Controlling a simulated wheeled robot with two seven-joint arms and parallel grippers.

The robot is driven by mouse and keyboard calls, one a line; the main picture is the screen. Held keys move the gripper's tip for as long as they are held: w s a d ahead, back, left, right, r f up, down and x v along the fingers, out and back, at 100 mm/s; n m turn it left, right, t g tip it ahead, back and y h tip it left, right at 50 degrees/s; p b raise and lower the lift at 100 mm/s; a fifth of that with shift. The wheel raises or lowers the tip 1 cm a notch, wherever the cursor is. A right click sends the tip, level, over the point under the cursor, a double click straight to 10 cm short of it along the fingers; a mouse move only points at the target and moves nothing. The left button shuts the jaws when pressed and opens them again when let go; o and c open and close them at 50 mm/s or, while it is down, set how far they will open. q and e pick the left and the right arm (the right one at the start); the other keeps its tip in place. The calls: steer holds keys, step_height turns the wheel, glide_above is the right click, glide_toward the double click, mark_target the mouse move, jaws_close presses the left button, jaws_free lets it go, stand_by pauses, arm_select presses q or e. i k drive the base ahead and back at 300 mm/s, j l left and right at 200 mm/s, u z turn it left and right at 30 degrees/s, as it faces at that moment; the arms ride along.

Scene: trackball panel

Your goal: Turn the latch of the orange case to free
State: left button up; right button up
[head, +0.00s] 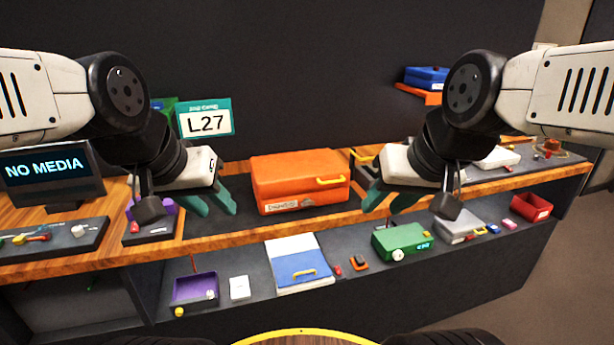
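The orange case (285,178) lies closed on the dark upper shelf in the middle of the head view. A yellow handle or latch piece (330,181) is on its front right, and a white label (284,207) is low on its front left. I cannot tell the latch's position at this size. My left gripper (216,207) hangs left of the case with its green fingers apart and nothing between them. My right gripper (385,206) hangs right of the case, its green fingers apart and empty. Neither gripper touches the case.
A wooden edge (240,239) runs along the front of the shelf. On the lower shelf are a blue and white case (305,270), a green device (400,240) and a purple tray (195,289). A monitor (50,172) stands at left. An L27 sign (206,122) is behind.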

mark_target(306, 201)
steer(key=k+j, duration=0.1)
steer(key=j, duration=0.3)
steer(key=k+j+z, duration=0.1)
steer(key=j, duration=0.35)
steer(key=k+j, duration=0.15)
steer(key=j, duration=0.25)
steer(key=z, duration=0.05)
